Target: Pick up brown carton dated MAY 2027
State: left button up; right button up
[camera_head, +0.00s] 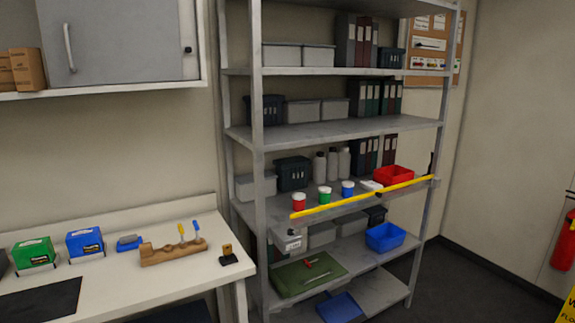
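Two brown cartons stand side by side at the far upper left, on the open ledge of the wall cabinet (120,85). The nearer, fuller one is a brown carton (28,70). The other brown carton (6,73) is cut off by the left picture edge. Any date print on them is too small to read, so I cannot tell which is dated MAY 2027. Neither of my grippers is in view.
Below is a white bench (120,285) with a green box (34,254), a blue box (85,243) and a wooden rack (173,252). A metal shelf unit (335,133) stands right. A yellow bar (365,196) crosses its middle shelf. Dark floor shows at right.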

aim_at(28, 66)
jog(key=u, duration=0.9)
